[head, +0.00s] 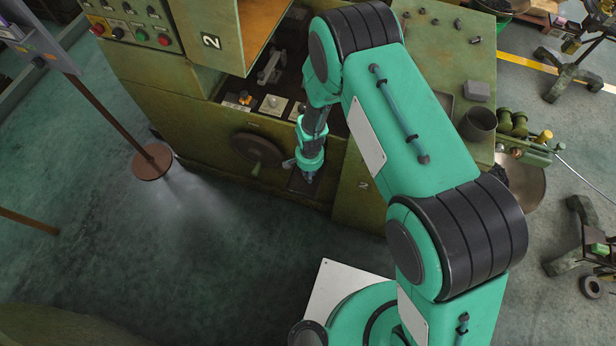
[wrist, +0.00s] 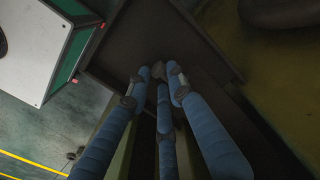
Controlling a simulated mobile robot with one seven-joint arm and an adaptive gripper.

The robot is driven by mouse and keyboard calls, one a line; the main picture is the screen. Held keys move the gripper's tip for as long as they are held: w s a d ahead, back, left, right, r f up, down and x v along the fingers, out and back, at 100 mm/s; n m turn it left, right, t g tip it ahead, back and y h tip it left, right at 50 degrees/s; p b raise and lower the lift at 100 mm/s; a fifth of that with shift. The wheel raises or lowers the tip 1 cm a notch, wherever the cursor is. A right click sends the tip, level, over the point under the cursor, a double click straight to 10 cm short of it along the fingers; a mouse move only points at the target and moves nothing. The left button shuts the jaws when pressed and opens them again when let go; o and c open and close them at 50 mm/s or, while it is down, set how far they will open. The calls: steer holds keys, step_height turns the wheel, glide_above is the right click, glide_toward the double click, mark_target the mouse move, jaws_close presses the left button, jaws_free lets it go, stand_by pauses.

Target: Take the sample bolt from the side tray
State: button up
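The side tray (head: 322,190) is a dark, shallow tray on the front of the green machine, just right of the handwheel. In the wrist view its dark floor and raised rim (wrist: 225,55) fill the upper middle. My gripper (head: 309,178) points down into the tray. Its three blue fingers (wrist: 159,75) come close together at the tips in the wrist view. A small greyish piece (wrist: 158,69), perhaps the sample bolt, shows between the fingertips. It is dim and partly hidden, and I cannot tell whether the fingers touch it.
A dark handwheel (head: 257,149) sits close left of the gripper. An open machine door (head: 225,30) stands above the bay. A grey cup (head: 478,124) and several small dark parts are on the green top at right. The floor (head: 200,250) at front left is clear.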

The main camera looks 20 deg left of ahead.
jaws_close()
steer(key=shift+r, duration=0.1)
steer(key=shift+r, duration=0.5)
steer(key=r, duration=0.1)
steer(key=r+p, duration=0.1)
steer(key=shift+s+d+r, duration=0.3)
steer(key=shift+s, duration=0.1)
steer(key=s+d+r+p, duration=0.1)
steer(key=s+d+p, duration=0.1)
steer(key=s+d, duration=0.7)
steer(key=s, duration=0.3)
steer(key=shift+r, duration=0.1)
